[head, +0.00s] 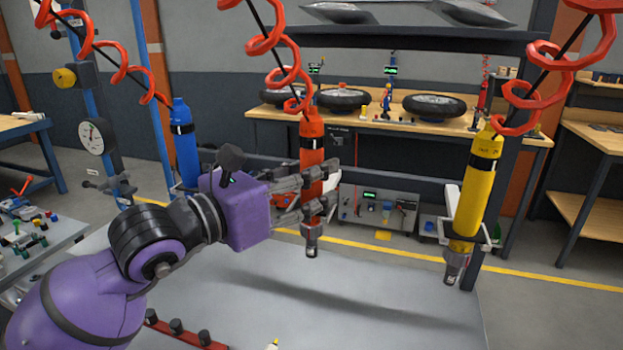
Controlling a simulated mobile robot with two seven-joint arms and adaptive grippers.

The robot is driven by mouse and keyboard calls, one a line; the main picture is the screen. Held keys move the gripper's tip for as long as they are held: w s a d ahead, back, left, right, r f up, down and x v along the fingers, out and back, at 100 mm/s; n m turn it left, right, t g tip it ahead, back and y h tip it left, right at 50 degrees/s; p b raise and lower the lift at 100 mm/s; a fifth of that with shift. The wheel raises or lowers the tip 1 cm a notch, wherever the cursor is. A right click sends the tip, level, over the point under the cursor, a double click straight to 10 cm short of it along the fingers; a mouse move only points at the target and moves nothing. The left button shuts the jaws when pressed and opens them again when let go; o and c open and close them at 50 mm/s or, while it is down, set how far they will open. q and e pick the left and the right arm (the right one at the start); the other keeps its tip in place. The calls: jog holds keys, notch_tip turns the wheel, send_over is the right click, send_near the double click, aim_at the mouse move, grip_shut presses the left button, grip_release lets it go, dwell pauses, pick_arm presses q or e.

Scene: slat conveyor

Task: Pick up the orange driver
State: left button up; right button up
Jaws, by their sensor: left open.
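The orange driver (312,130) hangs upright from a red coiled hose near the middle of the head view, its dark metal tip pointing down. My left gripper (330,188) comes in from the left at the driver's lower body. Its fingers are open and spread one above the other. They overlap the driver in the picture and cover part of it. I cannot tell whether they touch it. My right gripper is out of view.
A blue driver (183,140) hangs at left, partly behind my arm, and a yellow driver (477,185) hangs at right in a holder. A grey table (400,310) lies below, mostly bare, with a red rack (185,333) near its front. A workbench with wheels stands behind.

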pick_arm(q)
jog(key=shift+w+d, duration=0.4)
jog(key=shift+d, duration=0.1)
grip_shut()
jog(key=shift+r, duration=0.1)
